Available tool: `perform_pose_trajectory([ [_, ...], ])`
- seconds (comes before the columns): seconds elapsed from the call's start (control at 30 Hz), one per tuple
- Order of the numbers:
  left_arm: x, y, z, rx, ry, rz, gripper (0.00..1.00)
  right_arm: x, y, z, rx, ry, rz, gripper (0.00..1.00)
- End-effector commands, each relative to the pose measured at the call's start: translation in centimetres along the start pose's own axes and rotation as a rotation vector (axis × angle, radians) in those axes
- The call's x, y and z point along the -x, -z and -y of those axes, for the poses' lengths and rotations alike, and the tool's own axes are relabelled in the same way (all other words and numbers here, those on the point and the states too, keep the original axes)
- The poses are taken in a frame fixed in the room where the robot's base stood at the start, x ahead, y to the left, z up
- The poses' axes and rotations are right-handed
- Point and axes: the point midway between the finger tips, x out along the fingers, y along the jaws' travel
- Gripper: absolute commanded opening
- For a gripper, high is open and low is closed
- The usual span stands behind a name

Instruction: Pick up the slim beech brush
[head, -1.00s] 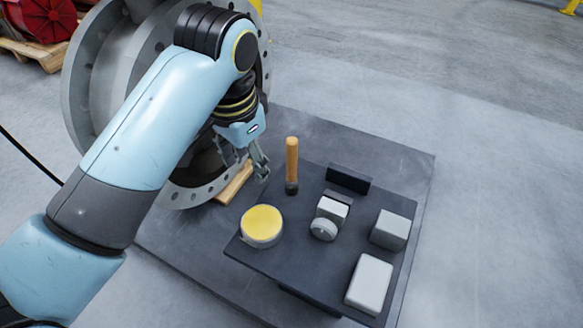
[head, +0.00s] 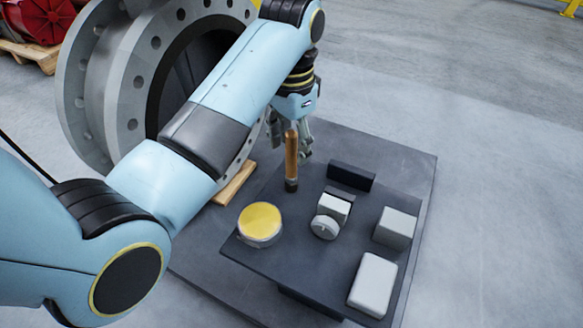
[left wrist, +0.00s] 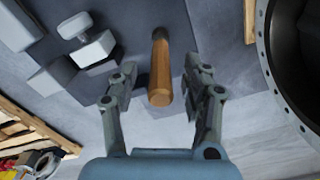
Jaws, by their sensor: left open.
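The slim beech brush (head: 291,157) stands upright on the dark platform, with its wooden handle up and a dark lower end. It also shows in the left wrist view (left wrist: 160,72), its handle end toward the camera and between the two fingers. My left gripper (head: 289,137) is open, at the upper part of the handle. In the left wrist view the open fingers (left wrist: 160,90) stand on either side of the handle, with a gap on each side. My right gripper is not in view.
A round tin with a yellow top (head: 260,222) is left of the brush. A grey knobbed block (head: 331,214), a dark block (head: 351,176), and two pale blocks (head: 396,228) (head: 373,284) stand to the right. The large flanged valve (head: 150,75) is close on the left.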

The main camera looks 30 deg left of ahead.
Motion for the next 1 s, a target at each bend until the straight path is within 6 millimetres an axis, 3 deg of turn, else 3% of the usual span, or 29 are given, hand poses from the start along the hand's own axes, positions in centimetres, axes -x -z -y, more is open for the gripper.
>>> perform_pose_trajectory([
  [0.03, -1.4, -0.1, 0.0, 0.000, -0.001, 0.004, 0.48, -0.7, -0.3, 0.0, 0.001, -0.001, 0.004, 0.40],
  [0.17, -3.2, -0.1, 0.0, 0.000, -0.001, 0.004, 0.48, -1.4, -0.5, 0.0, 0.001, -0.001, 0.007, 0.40],
  [0.4, -3.4, 0.0, 0.1, 0.000, 0.000, 0.000, 0.48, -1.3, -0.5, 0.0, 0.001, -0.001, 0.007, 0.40],
  [0.77, -3.4, 0.0, 0.0, 0.000, 0.000, 0.000, 0.02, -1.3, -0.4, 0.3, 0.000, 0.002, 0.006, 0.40],
  [1.0, -3.4, 0.0, 0.0, 0.000, 0.000, 0.000, 0.00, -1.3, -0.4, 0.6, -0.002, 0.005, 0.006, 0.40],
])
